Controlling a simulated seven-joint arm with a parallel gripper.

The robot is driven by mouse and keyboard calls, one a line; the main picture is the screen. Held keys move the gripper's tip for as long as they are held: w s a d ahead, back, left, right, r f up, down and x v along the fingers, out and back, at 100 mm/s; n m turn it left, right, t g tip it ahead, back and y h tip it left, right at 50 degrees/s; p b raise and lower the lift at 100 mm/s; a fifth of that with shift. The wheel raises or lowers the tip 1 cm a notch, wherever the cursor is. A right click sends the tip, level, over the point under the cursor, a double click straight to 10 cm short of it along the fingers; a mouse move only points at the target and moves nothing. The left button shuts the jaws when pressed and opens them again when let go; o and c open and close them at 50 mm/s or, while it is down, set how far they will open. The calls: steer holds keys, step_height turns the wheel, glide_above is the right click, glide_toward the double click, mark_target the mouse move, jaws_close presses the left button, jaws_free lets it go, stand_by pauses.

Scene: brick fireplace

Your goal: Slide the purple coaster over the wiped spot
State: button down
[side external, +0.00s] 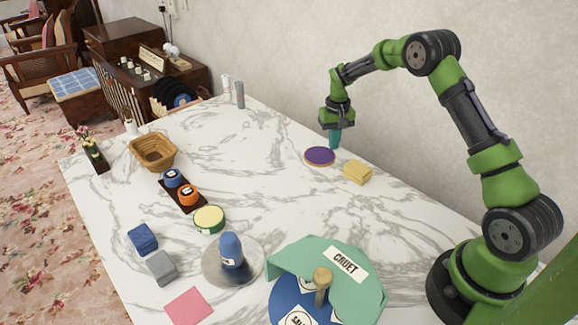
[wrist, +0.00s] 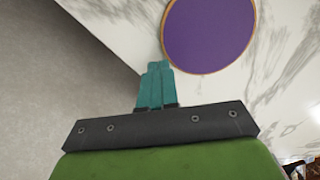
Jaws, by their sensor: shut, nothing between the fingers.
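The purple coaster (side external: 320,156) is a flat round disc with a tan rim, lying on the white marble table near the wall. It also shows in the wrist view (wrist: 209,32), at the top centre. My gripper (side external: 335,146) has teal fingers, which are shut and empty. They point down beside the coaster's right edge in the side view. In the wrist view the fingertips (wrist: 159,66) are right at the coaster's rim; I cannot tell whether they touch it. I cannot make out a wiped spot on the marble.
A yellow folded cloth (side external: 357,172) lies just right of the coaster. Two shakers (side external: 239,94) stand at the far end. The marble left of the coaster is clear.

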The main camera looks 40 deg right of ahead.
mark_target(309, 162)
steer(key=shift+a, duration=7.1)
steer(key=shift+d, duration=0.1)
steer(key=shift+d, duration=1.65)
step_height(309, 162, up, 8)
